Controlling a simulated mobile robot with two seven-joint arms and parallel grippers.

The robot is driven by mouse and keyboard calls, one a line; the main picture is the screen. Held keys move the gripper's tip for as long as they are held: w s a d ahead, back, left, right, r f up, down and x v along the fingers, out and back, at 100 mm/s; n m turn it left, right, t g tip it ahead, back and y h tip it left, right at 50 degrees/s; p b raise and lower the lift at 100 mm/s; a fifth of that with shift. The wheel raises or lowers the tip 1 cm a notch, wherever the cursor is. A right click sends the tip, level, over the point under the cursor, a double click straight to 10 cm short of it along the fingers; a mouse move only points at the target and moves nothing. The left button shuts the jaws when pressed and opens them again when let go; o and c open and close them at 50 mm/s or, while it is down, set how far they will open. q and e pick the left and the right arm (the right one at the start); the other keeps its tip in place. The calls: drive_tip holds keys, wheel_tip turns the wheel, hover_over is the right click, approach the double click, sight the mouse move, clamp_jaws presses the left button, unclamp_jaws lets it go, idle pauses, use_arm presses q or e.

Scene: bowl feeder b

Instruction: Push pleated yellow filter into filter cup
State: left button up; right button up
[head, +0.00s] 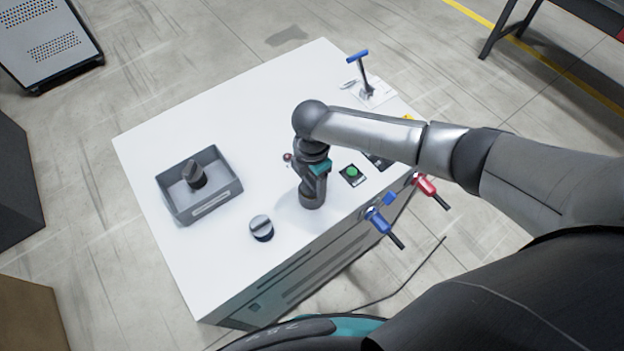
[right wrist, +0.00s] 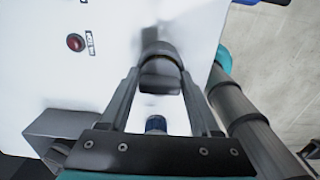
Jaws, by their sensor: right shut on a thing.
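My right gripper (head: 312,200) points down at the white bench top, near its front edge. In the right wrist view its fingers (right wrist: 160,85) are shut on a dark grey cylindrical part (right wrist: 160,70), mostly hidden by the hand in the head view. I cannot tell whether this part is the filter cup. No pleated yellow filter can be made out; a small yellow spot (head: 407,117) shows beside my right arm, too small to identify. My left gripper is not in view.
A round grey-topped cap (head: 262,221) sits left of the gripper. A grey bin (head: 206,207) at the left holds a dark knobbed part (head: 194,174). A green button (head: 352,172) lies to the right. Blue (head: 379,221) and red (head: 426,184) handled tools hang at the front edge.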

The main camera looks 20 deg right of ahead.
drive_tip(key=shift+s+f, duration=0.1)
drive_tip(key=shift+f, duration=0.05)
drive_tip(key=shift+p, duration=0.35)
idle(0.7)
idle(0.4)
drive_tip(key=shift+p, duration=0.3)
idle(0.4)
drive_tip(key=shift+f, duration=0.1)
idle(0.8)
drive_tip(key=shift+s+p, duration=0.1)
drive_tip(key=shift+p, duration=0.25)
idle(0.9)
drive_tip(key=shift+r, duration=0.25)
drive_tip(key=shift+r, duration=2.45)
drive_tip(key=shift+w, duration=0.2)
